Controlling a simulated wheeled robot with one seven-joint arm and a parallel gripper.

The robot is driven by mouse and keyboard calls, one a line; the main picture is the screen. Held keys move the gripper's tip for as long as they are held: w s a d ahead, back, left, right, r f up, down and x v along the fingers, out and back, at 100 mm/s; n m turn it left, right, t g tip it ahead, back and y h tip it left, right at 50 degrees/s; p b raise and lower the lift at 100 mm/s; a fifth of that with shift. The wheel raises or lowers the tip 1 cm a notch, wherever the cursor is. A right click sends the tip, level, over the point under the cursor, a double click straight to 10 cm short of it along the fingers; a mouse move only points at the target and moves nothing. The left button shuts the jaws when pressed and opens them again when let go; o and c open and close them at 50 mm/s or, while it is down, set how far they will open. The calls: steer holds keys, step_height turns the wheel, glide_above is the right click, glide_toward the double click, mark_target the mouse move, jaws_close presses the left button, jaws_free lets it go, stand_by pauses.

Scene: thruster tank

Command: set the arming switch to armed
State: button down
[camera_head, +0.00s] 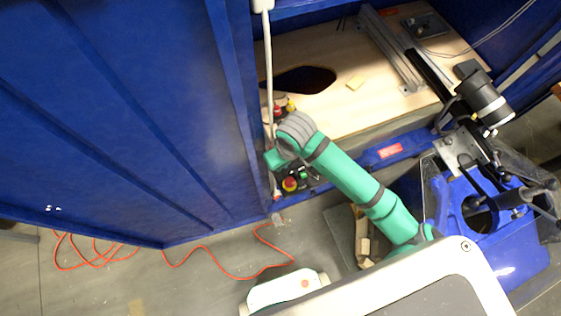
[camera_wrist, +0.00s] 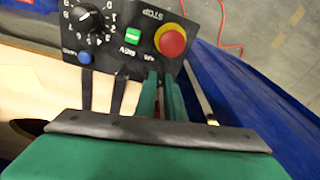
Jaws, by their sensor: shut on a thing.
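In the wrist view a black control panel (camera_wrist: 110,58) shows upside down. It carries a black rotary knob (camera_wrist: 88,17), a blue button (camera_wrist: 85,57), a green button (camera_wrist: 132,35) and a red stop button (camera_wrist: 172,41) with a yellow ring. Small labels near the panel's lower edge are hard to read. My gripper (camera_wrist: 161,76) has its green fingers close together at that edge, beside the stop button. It is shut on a narrow thing, apparently the arming switch. The fingers hide most of it, so its position cannot be told.
A blue cabinet wall (camera_head: 130,110) stands left of my arm. Behind the arm is a wooden board (camera_head: 320,60) with a dark opening and metal rails (camera_head: 390,48). A blue machine (camera_head: 480,220) stands at right. An orange cable (camera_head: 215,258) lies on the floor.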

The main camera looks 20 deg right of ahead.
steer(key=shift+s+d+t, duration=0.1)
steer(key=shift+s+t, duration=0.35)
steer(key=shift+t, duration=0.15)
steer(key=shift+s+t, duration=0.1)
steer(key=shift+t, duration=0.4)
steer(key=c, duration=1.9)
jaws_free()
